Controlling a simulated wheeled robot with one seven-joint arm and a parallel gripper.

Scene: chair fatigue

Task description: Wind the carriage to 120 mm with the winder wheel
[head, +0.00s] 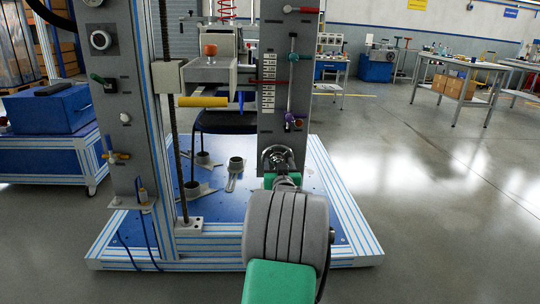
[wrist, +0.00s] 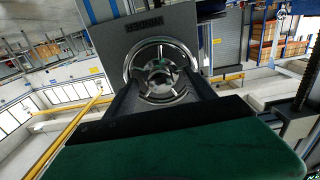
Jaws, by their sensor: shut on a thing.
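The winder wheel (head: 277,150) is a shiny metal ring low on the right grey column. In the wrist view the wheel (wrist: 134,55) shows its spokes and hub face-on. My gripper (head: 283,170) is at the wheel, and its dark fingers (wrist: 162,88) reach in from both sides and are shut on it. The finger contact is partly hidden in the head view. The grey carriage (head: 210,73) sits between the columns, well above the wheel. A red pointer (head: 265,82) lies across the white scale (head: 267,98); its figures are too small to read.
The right column (head: 285,30) carries several coloured levers and knobs. Loose grey fittings (head: 236,168) lie on the blue base plate (head: 225,200). The floor to the right (head: 430,200) is clear.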

